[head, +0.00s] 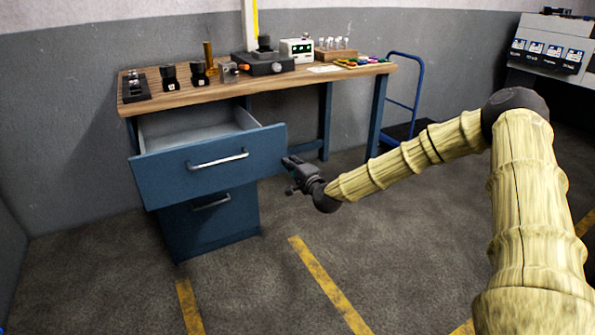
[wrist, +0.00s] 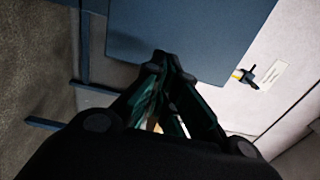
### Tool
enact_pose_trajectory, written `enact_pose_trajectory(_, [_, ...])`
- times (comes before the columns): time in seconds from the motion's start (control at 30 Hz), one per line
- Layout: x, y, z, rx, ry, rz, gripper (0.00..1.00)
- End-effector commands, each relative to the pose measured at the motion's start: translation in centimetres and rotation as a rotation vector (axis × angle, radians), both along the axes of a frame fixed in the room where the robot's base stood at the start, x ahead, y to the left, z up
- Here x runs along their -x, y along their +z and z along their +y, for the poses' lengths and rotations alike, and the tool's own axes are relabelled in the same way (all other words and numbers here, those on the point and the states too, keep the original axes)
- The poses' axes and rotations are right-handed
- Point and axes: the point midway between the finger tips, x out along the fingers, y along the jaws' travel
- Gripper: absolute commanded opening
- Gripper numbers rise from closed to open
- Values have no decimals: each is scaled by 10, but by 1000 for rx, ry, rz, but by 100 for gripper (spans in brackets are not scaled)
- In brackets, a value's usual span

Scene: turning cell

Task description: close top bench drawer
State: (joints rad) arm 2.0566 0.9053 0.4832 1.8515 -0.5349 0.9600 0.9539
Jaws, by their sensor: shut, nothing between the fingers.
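The top bench drawer (head: 170,170) is blue with a silver bar handle (head: 218,160). It is pulled well out from under the bench, and its pale inside shows empty where visible. My gripper (head: 288,163) is shut and empty, at the right end of the drawer front in the head view. I cannot tell whether it touches the drawer. In the wrist view my gripper's fingers (wrist: 165,65) are together, with a blue panel (wrist: 190,35) close ahead of them. The lower drawer (head: 212,205) looks shut, with its own bar handle.
The wooden bench top (head: 190,95) carries dark tool holders (head: 168,77), a height gauge (head: 262,62), a small white meter (head: 297,49) and a rack of vials (head: 335,48). A blue trolley (head: 418,90) stands right of the bench. The floor in front is clear, with yellow stripes (head: 325,285).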

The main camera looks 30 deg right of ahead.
Motion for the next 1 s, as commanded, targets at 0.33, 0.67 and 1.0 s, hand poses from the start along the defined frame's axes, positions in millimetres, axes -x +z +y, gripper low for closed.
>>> enact_pose_trajectory(0.33, [-31,0,1,0,0,0,0])
enact_pose_trajectory(0.67, [-33,0,1,0,0,0,0])
enact_pose_trajectory(1.0, [-46,-2,-7,1,-9,-1,0])
